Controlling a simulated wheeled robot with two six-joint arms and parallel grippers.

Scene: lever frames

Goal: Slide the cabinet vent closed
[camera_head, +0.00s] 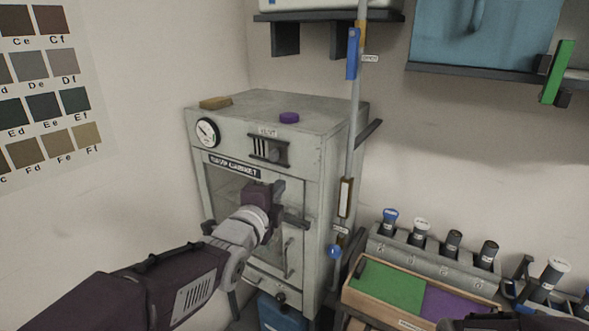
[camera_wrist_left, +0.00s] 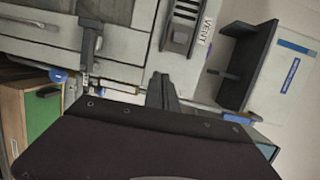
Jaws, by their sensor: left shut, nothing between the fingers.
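The vent (camera_head: 268,149) is on the upper front of a grey cabinet (camera_head: 325,150), below a VENT label. Dark slots show at its left, and a grey slider plate with a knob covers its right part. The vent also shows close up in the left wrist view (camera_wrist_left: 182,25), with slots exposed. My left gripper (camera_head: 281,187) is shut and empty in front of the cabinet door, below the vent and apart from it. Its fingers show in the left wrist view (camera_wrist_left: 161,90). A dark shape at the head view's bottom right may be my right arm; its fingers are not discernible.
A vertical pole (camera_head: 352,130) with tags stands beside the cabinet's right side. A dark bracket (camera_head: 368,132) sticks out there. A green and purple tray (camera_head: 395,285) and a rack with bottles (camera_head: 430,258) stand at right. A gauge (camera_head: 207,132) is left of the vent.

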